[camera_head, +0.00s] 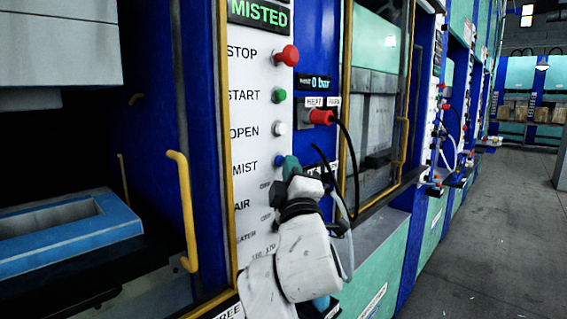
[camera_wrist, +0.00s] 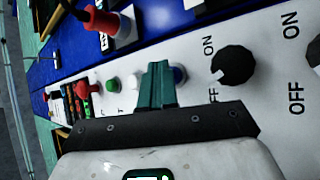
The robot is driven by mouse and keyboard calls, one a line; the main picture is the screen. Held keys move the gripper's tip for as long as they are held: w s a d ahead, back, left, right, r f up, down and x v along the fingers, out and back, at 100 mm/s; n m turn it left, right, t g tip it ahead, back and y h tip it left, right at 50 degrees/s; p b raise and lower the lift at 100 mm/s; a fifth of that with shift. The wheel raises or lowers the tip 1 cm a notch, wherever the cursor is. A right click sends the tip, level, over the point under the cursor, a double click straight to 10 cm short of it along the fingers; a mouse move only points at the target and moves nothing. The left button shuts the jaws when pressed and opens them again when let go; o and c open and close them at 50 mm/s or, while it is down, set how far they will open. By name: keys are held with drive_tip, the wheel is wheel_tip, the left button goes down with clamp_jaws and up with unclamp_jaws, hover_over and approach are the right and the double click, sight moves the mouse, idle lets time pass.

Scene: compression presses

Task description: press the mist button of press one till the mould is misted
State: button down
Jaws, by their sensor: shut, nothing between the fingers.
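The blue mist button (camera_head: 279,160) is beside the word MIST on the white control panel (camera_head: 243,190). My gripper (camera_head: 290,164) is shut and empty, its teal fingertips right at this button. In the wrist view the fingers (camera_wrist: 158,78) partly cover the panel, and the blue button (camera_wrist: 179,76) shows just beside them. I cannot tell whether they touch or push it. The display (camera_head: 259,13) above the panel reads MISTED in green. A blue mould (camera_head: 70,236) with a rectangular hollow sits in the open press at left.
Red stop (camera_head: 287,55), green start (camera_head: 279,96) and white open (camera_head: 279,128) buttons sit above the mist button. A black knob (camera_wrist: 232,66) is close by in the wrist view. A red plug (camera_head: 320,117) with a cable and a yellow handle (camera_head: 183,205) stick out. The floor at right is clear.

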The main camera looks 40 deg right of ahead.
idle(0.4)
drive_tip(key=shift+s+p, duration=0.5)
drive_tip(key=shift+s, duration=0.35)
drive_tip(key=s+p, duration=0.2)
drive_tip(key=s, duration=0.3)
drive_tip(key=shift+d, duration=0.1)
drive_tip(key=shift+f, duration=0.15)
idle(0.7)
